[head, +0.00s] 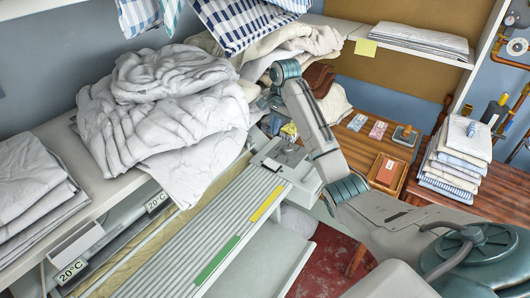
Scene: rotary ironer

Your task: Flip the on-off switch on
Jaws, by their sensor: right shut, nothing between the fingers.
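The rotary ironer (190,247) runs diagonally across the lower left and middle, with a ribbed top carrying a green strip and a yellow strip. Two displays on it read 20°C, one at the lower left (72,271) and one further up (157,201). My right gripper (270,122) is shut and empty, low beside the far right end of the ironer, by its light grey end housing (287,157). Its fingertips are small and partly hidden by my arm. I cannot make out the on-off switch or whether the gripper touches it. My left gripper is out of view.
A big heap of white linen (165,105) lies on the shelf behind the ironer. Folded sheets (28,175) lie at the left. A wooden table (362,146) and a stack of folded cloths (458,160) stand at the right. Checked cloths (240,18) hang above.

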